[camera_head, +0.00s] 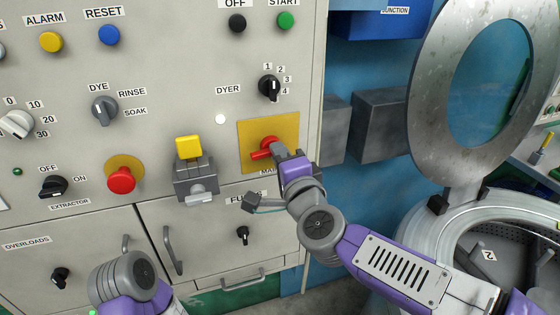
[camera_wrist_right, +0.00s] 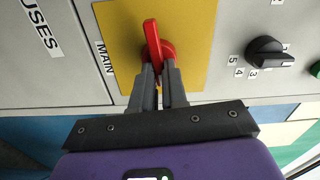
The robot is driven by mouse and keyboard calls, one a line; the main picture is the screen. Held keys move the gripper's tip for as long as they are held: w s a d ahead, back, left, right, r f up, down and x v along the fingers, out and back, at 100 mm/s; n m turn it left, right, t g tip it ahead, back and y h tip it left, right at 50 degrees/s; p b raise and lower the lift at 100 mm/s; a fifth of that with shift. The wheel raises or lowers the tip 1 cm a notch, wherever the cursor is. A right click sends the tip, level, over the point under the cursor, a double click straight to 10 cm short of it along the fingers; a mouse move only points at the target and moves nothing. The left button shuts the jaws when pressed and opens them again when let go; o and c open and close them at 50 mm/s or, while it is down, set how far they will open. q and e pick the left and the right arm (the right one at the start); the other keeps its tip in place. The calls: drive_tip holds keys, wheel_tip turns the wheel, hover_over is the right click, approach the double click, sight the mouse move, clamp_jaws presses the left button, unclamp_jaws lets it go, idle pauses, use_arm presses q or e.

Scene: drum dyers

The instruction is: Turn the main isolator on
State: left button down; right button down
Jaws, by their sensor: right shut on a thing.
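The main isolator is a red rotary handle (camera_head: 262,154) on a yellow plate (camera_head: 252,131) at the right side of the grey control panel. In the head view its red bar points left. In the right wrist view the red handle (camera_wrist_right: 151,40) stands on the yellow plate (camera_wrist_right: 190,20), beside the sideways label MAIN (camera_wrist_right: 105,59). My right gripper (camera_head: 279,150) is at the handle, its fingers (camera_wrist_right: 160,72) closed on the handle's base part. The fingers and wrist hide part of the plate and label in the head view. My left arm shows at the bottom left; its gripper is out of frame.
A grey bracket with a yellow block (camera_head: 189,147) juts out left of the isolator. The black DYER selector (camera_head: 269,87) is above and the FUSES door (camera_head: 230,250) below. A round drum machine with a raised lid (camera_head: 432,100) stands at the right.

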drive_tip(key=shift+f+m, duration=0.1)
drive_tip(key=shift+m, duration=0.4)
drive_tip(key=shift+b, duration=0.3)
drive_tip(key=c, duration=1.2)
unclamp_jaws()
drive_tip(key=shift+o, duration=0.2)
drive_tip(key=p+v, duration=0.1)
drive_tip(key=v, duration=0.6)
drive_tip(key=shift+s, duration=0.25)
